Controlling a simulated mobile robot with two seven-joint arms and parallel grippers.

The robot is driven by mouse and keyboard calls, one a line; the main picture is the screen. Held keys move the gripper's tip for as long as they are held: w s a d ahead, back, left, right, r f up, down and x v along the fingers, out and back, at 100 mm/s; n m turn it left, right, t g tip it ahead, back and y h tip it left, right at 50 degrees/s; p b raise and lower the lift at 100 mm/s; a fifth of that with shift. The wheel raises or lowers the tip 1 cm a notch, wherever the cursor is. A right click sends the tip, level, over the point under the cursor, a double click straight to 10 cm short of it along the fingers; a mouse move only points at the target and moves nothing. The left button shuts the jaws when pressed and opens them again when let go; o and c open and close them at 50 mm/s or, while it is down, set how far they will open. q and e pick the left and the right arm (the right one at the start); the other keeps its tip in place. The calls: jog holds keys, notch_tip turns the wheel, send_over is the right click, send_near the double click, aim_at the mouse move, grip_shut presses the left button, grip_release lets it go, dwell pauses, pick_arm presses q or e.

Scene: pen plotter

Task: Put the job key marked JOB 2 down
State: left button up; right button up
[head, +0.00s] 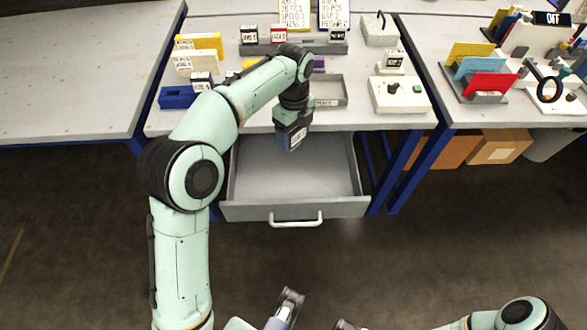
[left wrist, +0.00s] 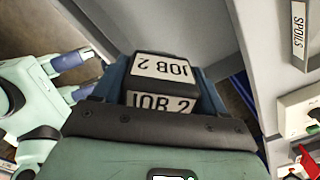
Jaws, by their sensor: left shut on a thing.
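The job key marked JOB 2 (left wrist: 162,82) is a dark block with white labels on two faces. In the left wrist view it sits between the blue fingers of my left gripper (left wrist: 165,88), which is shut on it. In the head view my left gripper (head: 293,137) points down over the open drawer (head: 340,180), near its back edge. The key is hard to make out there. My right gripper (left wrist: 88,73) shows at the left of the left wrist view, its two fingers apart with nothing between them.
The grey drawer has a white handle (head: 296,219) and its visible floor is bare. On the table above stand a grey tray (head: 329,90), a blue holder (head: 178,97), other labelled keys (head: 279,34) and a white button box (head: 400,95). Coloured cards (head: 480,68) stand at the right.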

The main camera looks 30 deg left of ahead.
pick_arm(q)
jog(key=shift+f+b, duration=2.1)
jog(key=shift+f, duration=7.4)
pick_arm(e)
jog(key=w+d+f+t, duration=0.1)
jog(key=w+d+f, duration=0.1)
jog(key=w+f, duration=0.2)
jog(key=shift+w+f+t+h, duration=0.3)
jog(key=shift+w+f, duration=0.05)
jog(key=shift+f, duration=0.1)
pick_arm(q)
jog(key=shift+f, duration=0.1)
jog(key=o, duration=1)
jog(key=shift+o, duration=0.2)
pick_arm(e)
jog(key=shift+w, duration=0.1)
pick_arm(q)
notch_tip(320, 180, up, 12)
jog(key=p, duration=0.3)
pick_arm(e)
jog(key=shift+g, duration=0.7)
jog(key=s+r, duration=0.1)
jog(key=s+a+r, duration=0.1)
jog(key=s, duration=0.1)
jog(key=s+a+r, duration=0.1)
jog(key=shift+s+r, duration=0.15)
jog(key=shift+r, duration=0.1)
